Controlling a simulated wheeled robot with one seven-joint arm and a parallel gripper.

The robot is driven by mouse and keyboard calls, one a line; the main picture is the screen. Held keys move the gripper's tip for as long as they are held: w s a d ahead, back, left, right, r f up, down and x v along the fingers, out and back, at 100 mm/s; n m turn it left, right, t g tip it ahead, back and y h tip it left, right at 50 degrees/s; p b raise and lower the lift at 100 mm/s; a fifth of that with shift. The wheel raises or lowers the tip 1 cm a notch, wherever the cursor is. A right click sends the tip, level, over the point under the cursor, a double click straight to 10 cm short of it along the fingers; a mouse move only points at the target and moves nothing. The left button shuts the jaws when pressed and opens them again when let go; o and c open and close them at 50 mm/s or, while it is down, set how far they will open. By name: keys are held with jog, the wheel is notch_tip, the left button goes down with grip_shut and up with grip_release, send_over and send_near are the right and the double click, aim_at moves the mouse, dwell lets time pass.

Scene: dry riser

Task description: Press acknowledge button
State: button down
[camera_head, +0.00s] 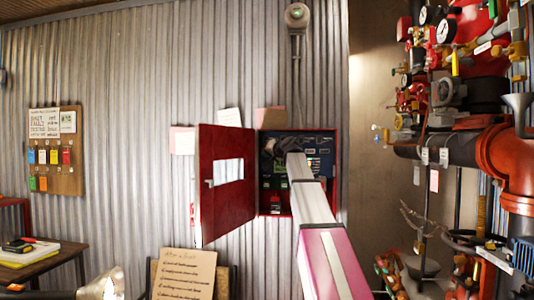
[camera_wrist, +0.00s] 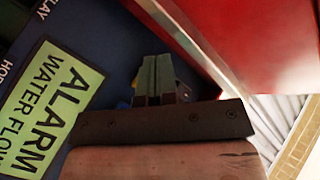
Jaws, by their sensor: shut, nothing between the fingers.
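A red alarm cabinet (camera_head: 336,185) hangs on the corrugated wall, its red door (camera_head: 226,200) swung open to the left. Inside is a dark blue panel (camera_head: 268,183) with small labels and controls. My gripper (camera_wrist: 158,78) is shut and empty, inside the cabinet close to the panel. The wrist view shows a green label (camera_wrist: 50,105) reading "ALARM WATER FLOW" left of the fingers. A small yellow-orange bit shows beside the fingertips. I cannot make out the acknowledge button; my gripper and arm cover part of the panel. Whether the fingertips touch the panel I cannot tell.
A red surface (camera_wrist: 240,40) fills the upper right of the wrist view, close to my gripper. Red pipes and valves (camera_head: 505,150) crowd the right side. A notice board (camera_head: 56,185) hangs at left, above a table (camera_head: 60,255). A written sign (camera_head: 185,275) stands below the cabinet.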

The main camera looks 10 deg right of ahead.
jog(key=s, duration=0.1)
jog(key=s+a, duration=0.1)
jog(key=s, duration=0.2)
jog(key=shift+s+a, duration=0.25)
jog(key=shift+s, duration=0.05)
dwell(0.6)
jog(key=s+a+f+g+h, duration=0.1)
jog(key=s+f+g, duration=0.15)
jog(key=f, duration=1.15)
jog(key=s+f+g+h, duration=0.1)
jog(key=s+f+g, duration=0.15)
jog(key=f, duration=1.15)
jog(key=s+a+f+g+h, duration=0.15)
jog(key=s+f, duration=0.25)
jog(key=f, duration=1)
jog(key=s+d+f+n+g+h, duration=0.2)
jog(key=s+f+g, duration=0.6)
jog(key=s+f, duration=1.8)
notch_tip(320, 180, down, 3)
jog(key=shift+d+r+h, duration=0.1)
jog(key=shift+d+h, duration=0.3)
jog(key=shift+h, duration=0.55)
jog(key=shift+d, duration=0.1)
